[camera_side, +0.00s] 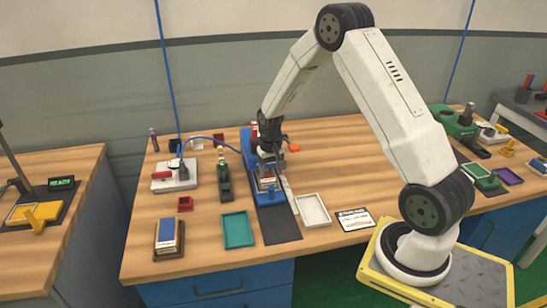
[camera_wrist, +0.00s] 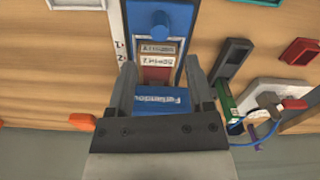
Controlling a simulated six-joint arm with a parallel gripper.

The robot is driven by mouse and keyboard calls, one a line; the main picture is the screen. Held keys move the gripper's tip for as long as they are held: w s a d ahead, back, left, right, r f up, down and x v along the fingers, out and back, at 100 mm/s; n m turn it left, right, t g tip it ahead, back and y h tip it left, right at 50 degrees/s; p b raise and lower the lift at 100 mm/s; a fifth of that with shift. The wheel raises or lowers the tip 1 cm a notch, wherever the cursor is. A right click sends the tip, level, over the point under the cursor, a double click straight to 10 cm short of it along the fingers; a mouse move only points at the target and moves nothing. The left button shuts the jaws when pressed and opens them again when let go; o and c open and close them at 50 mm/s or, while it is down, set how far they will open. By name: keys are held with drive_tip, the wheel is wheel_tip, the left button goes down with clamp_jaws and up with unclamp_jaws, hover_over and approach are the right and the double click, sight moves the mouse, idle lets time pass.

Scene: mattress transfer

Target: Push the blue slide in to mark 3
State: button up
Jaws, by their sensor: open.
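A long blue fixture (camera_side: 271,199) lies on a dark mat near the table's middle; a round blue knob (camera_wrist: 160,25) stands on it in the wrist view. I cannot tell which part of it slides. A white strip (camera_wrist: 118,38) with small dark marks runs along its left side in the wrist view; the numbers are too small to read surely. My gripper (camera_side: 268,170) is over the fixture. Its fingers (camera_wrist: 160,75) are open, one on each side of a blue block with white lettering (camera_wrist: 163,99). I cannot tell whether they touch it. Two small labels (camera_wrist: 158,55) show beyond the block.
In the side view, a teal tray (camera_side: 238,230) is left of the mat and a white tray (camera_side: 313,210) right of it. A dark and green device (camera_side: 224,183) stands close on the left. The table right of the white card (camera_side: 354,219) is mostly clear.

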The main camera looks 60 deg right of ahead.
sight(271, 188)
drive_tip(key=shift+r, duration=0.1)
drive_tip(key=c, duration=0.3)
drive_tip(key=n, duration=0.3)
drive_tip(key=a+n+h, duration=0.1)
drive_tip(key=n, duration=0.1)
drive_tip(key=shift+s+n+g, duration=0.15)
drive_tip(key=shift+n+g, duration=0.15)
drive_tip(key=n+h, duration=0.1)
drive_tip(key=n, duration=0.4)
drive_tip(key=a+n+h, duration=0.1)
drive_tip(key=n, duration=0.5)
drive_tip(key=a+n+h, duration=0.1)
drive_tip(key=n, duration=0.5)
drive_tip(key=shift+w+h, duration=0.3)
drive_tip(key=shift+w, duration=0.05)
drive_tip(key=shift+f, duration=0.2)
drive_tip(key=shift+x, duration=3.8)
drive_tip(key=shift+s, duration=0.1)
